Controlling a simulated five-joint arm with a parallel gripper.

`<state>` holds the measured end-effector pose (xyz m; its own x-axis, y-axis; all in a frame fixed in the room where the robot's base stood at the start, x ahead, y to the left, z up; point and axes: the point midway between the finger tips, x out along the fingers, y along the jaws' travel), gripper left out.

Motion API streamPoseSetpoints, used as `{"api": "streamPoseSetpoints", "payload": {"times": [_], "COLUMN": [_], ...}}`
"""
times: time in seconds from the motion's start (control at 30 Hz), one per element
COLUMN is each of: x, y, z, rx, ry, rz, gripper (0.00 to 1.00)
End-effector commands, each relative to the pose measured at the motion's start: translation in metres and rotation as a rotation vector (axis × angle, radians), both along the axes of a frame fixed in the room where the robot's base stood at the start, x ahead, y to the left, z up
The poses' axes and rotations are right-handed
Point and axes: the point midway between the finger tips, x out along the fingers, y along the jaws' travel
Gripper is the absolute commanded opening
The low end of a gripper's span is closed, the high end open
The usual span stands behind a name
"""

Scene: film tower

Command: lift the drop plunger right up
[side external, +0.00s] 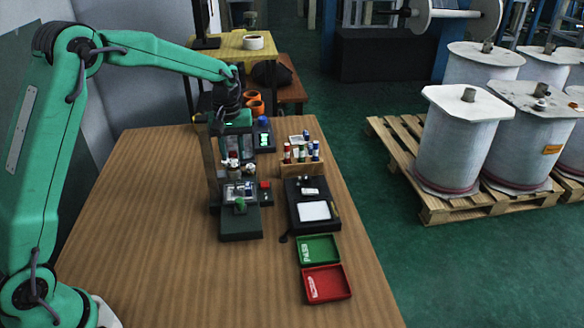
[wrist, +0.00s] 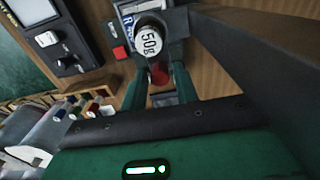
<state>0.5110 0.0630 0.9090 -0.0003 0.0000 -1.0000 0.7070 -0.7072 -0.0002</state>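The film tower (side external: 213,165) is a dark upright frame on a dark base, left of the table's middle. My gripper (side external: 236,138) reaches down at the tower's top in the side view. In the wrist view my gripper's two green fingers (wrist: 160,80) stand apart. A red knob (wrist: 160,73), perhaps the top of the drop plunger, shows between or just beyond their tips; I cannot tell if they touch it. A silver weight marked 50g (wrist: 149,40) sits beyond the knob. The plunger's shaft is not clearly visible.
A red button (side external: 265,184) sits beside the tower. A wooden rack (side external: 301,167) with several small vials, a black scale (side external: 313,214), a green tray (side external: 318,249) and a red tray (side external: 326,283) stand to the right. The table's front left is clear.

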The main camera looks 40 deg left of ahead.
Motion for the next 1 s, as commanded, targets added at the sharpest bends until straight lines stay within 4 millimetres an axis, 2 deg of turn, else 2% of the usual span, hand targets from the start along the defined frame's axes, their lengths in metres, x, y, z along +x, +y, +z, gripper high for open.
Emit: {"api": "streamPoseSetpoints", "payload": {"times": [0.03,0.1,0.13,0.43,1.0], "x": [0.0,0.0,0.0,0.0,0.001], "y": [0.0,0.0,0.0,0.0,0.0], "z": [0.0,0.0,0.0,0.004,0.028], "rx": [0.0,0.0,0.0,0.001,0.001], "ry": [0.0,0.0,0.0,-0.002,-0.004], "rz": [0.0,0.0,0.0,0.0,0.0], "gripper": [0.19,0.05,0.03,0.03,0.03]}}
